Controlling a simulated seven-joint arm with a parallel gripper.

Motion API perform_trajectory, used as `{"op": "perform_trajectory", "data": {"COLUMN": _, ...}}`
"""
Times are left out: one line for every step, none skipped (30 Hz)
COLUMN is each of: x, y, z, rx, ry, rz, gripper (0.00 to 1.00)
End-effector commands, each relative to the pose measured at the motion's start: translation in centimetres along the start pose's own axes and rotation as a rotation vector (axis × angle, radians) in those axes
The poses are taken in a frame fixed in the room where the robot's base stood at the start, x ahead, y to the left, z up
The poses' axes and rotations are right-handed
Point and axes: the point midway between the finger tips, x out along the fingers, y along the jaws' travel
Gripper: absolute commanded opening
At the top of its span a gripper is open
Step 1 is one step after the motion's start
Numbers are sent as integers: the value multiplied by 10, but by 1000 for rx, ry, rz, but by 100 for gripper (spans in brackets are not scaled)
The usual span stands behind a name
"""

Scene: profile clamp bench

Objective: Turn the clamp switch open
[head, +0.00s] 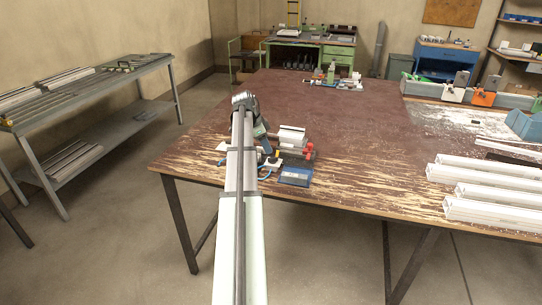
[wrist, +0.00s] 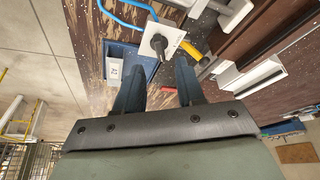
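The clamp switch, a black rotary knob (wrist: 159,43) on a square white plate (wrist: 172,29), shows at the top middle of the wrist view. My gripper (wrist: 160,72) is open, with its two dark fingers apart and nothing between them. In that picture the knob lies just beyond the gap between the fingertips; I cannot tell the distance or see contact. In the head view my arm hides part of the clamp area, and the switch is too small to read there. A light profile piece (head: 292,135) sits at the clamp, beside a red part (head: 309,150).
A blue tray (head: 296,176) lies at the front edge of the worn brown table (head: 350,120). A blue cable (wrist: 128,22) runs near the switch. A yellow-orange part (wrist: 190,50) is right of it. White profiles (head: 490,190) lie at the table's right.

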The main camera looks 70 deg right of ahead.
Motion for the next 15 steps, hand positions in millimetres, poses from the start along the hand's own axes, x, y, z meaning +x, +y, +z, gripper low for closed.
{"op": "perform_trajectory", "data": {"x": 10, "y": 1, "z": 0, "rx": 0, "ry": -1, "rz": 3, "gripper": 38}}
{"op": "perform_trajectory", "data": {"x": 15, "y": 1, "z": 0, "rx": 0, "ry": -1, "rz": 3, "gripper": 38}}
{"op": "perform_trajectory", "data": {"x": 21, "y": 1, "z": 0, "rx": 0, "ry": 0, "rz": 2, "gripper": 38}}
{"op": "perform_trajectory", "data": {"x": 25, "y": 1, "z": 0, "rx": 0, "ry": 0, "rz": 2, "gripper": 38}}
{"op": "perform_trajectory", "data": {"x": 29, "y": 1, "z": 0, "rx": 0, "ry": 0, "rz": 2, "gripper": 38}}
{"op": "perform_trajectory", "data": {"x": 34, "y": 1, "z": 0, "rx": 0, "ry": 0, "rz": 2, "gripper": 38}}
{"op": "perform_trajectory", "data": {"x": 38, "y": 0, "z": 0, "rx": 0, "ry": 0, "rz": 2, "gripper": 38}}
{"op": "perform_trajectory", "data": {"x": 41, "y": 0, "z": 0, "rx": 0, "ry": 0, "rz": 2, "gripper": 38}}
{"op": "perform_trajectory", "data": {"x": 45, "y": 0, "z": 0, "rx": -1, "ry": 0, "rz": 1, "gripper": 38}}
{"op": "perform_trajectory", "data": {"x": 47, "y": 0, "z": 0, "rx": -1, "ry": 0, "rz": 1, "gripper": 38}}
{"op": "perform_trajectory", "data": {"x": 49, "y": 0, "z": 0, "rx": 0, "ry": 0, "rz": 0, "gripper": 38}}
{"op": "perform_trajectory", "data": {"x": 51, "y": 0, "z": 0, "rx": 0, "ry": 0, "rz": 0, "gripper": 38}}
{"op": "perform_trajectory", "data": {"x": 52, "y": 0, "z": 0, "rx": 0, "ry": 0, "rz": 0, "gripper": 38}}
{"op": "perform_trajectory", "data": {"x": 54, "y": 0, "z": 0, "rx": 0, "ry": 0, "rz": 0, "gripper": 38}}
{"op": "perform_trajectory", "data": {"x": 55, "y": 0, "z": 0, "rx": 0, "ry": 0, "rz": 0, "gripper": 38}}
